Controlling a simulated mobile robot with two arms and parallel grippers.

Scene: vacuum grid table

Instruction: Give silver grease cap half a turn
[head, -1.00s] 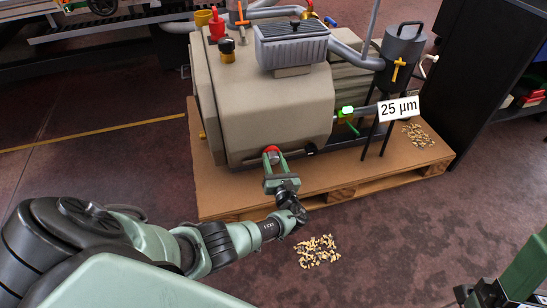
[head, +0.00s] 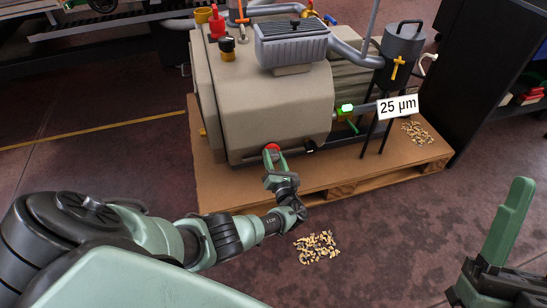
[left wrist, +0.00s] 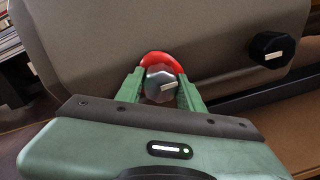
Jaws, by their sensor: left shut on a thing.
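The silver grease cap (left wrist: 160,88) shows in the left wrist view with a pale bar mark across its face. A red ring (left wrist: 160,59) curves around its upper side, and it also shows as a red spot (head: 272,147) low on the pump housing in the head view. My left gripper (head: 276,156) is shut on the silver cap, with one green finger on each side of it in the left wrist view. The gripper hides most of the cap in the head view. My right gripper (head: 500,240) is at the lower right, away from the pump, partly cut off.
A black cap (left wrist: 271,49) with a white mark sits right of the silver cap. The beige pump (head: 275,110) stands on a wooden pallet (head: 215,188). Loose pellets lie on the floor (head: 317,247) and on the pallet (head: 417,132).

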